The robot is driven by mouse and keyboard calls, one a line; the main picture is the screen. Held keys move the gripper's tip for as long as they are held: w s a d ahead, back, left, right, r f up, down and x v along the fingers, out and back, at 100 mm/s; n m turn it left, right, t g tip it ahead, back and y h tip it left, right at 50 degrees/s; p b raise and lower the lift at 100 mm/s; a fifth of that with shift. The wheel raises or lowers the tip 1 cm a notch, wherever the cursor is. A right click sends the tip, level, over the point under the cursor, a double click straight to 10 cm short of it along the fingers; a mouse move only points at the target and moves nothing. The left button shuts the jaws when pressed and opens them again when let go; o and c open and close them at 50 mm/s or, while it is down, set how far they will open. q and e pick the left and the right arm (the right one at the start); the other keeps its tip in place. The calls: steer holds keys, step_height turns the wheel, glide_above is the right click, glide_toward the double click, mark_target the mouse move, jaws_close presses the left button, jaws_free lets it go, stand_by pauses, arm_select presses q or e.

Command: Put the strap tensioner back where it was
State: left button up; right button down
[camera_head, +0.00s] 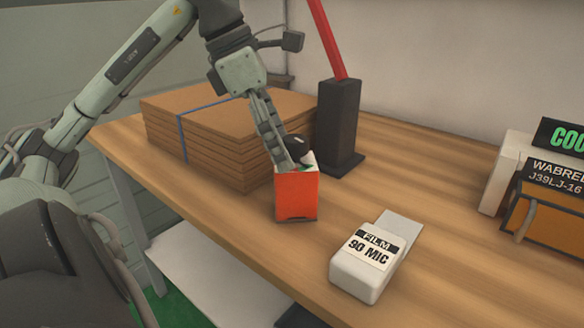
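An orange block-like thing (297,196) with a pale top edge stands upright near the table's front edge. It may be the strap tensioner, but no label shows. My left gripper (292,158) reaches down from above, with its fingertips at the top of the orange thing. A dark rounded part shows beside the fingers. The view does not show whether the fingers are closed on it. A black upright holder (339,125) stands behind to the right, with a red bar (328,38) rising from it at a tilt. My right gripper is not in view.
A stack of brown boards (220,125) with a blue strap lies at the back left, close to the orange thing. A white film dispenser (368,262) labelled 90 MIC lies at front right. Labelled boxes (545,200) stand at the right edge. The wooden table (430,185) is clear between them.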

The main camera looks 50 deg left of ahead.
arm_select(q)
steer(key=v, duration=0.5)
steer(key=shift+r, duration=0.3)
steer(key=shift+s, duration=0.1)
